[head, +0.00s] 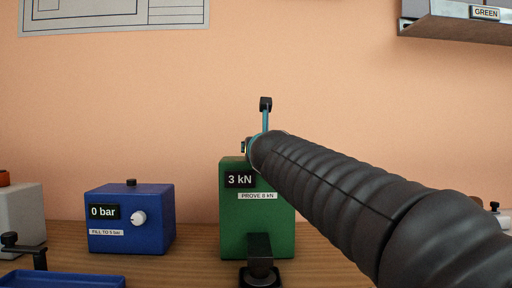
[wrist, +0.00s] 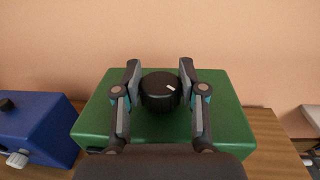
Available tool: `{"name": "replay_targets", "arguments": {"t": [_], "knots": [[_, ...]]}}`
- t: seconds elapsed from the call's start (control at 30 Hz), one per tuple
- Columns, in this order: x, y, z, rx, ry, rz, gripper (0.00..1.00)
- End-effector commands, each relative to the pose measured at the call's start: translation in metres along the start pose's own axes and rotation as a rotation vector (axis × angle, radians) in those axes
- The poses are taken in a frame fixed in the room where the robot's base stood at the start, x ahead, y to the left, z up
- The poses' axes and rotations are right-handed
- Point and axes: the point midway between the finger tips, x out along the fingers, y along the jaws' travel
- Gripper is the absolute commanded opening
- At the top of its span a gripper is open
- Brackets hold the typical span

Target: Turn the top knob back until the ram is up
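The green box (head: 230,215) stands on the bench with a display reading 3 kN (head: 240,180) and a small white label under it. Its black top knob (wrist: 160,92) has a white pointer mark toward the upper right in the wrist view. My gripper (wrist: 160,78) has one finger on each side of the knob, with a narrow gap showing at each side. In the head view my arm hides the knob and most of the gripper. A black fitting (head: 259,246) at the box's front may hold the ram; its height is unclear.
A blue box (head: 160,220) reading 0 bar, with a white side knob (head: 138,218), stands to the left. A blue tray (head: 62,280) and a grey unit (head: 25,210) are further left. A shelf marked GREEN (head: 460,22) hangs upper right.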

Motion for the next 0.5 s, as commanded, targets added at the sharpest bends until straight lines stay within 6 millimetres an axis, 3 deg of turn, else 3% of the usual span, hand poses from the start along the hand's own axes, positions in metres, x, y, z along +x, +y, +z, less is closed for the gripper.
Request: {"name": "replay_targets", "arguments": {"t": [0.03, 0.1, 0.5], "knots": [[-0.0003, 0.0007, 0.003, 0.0, -0.005, 0.003, 0.51], [-0.0003, 0.0006, 0.0027, 0.0, -0.005, 0.002, 0.67], [-0.0045, -0.0005, 0.0015, 0.0, -0.002, 0.0, 0.67]]}}
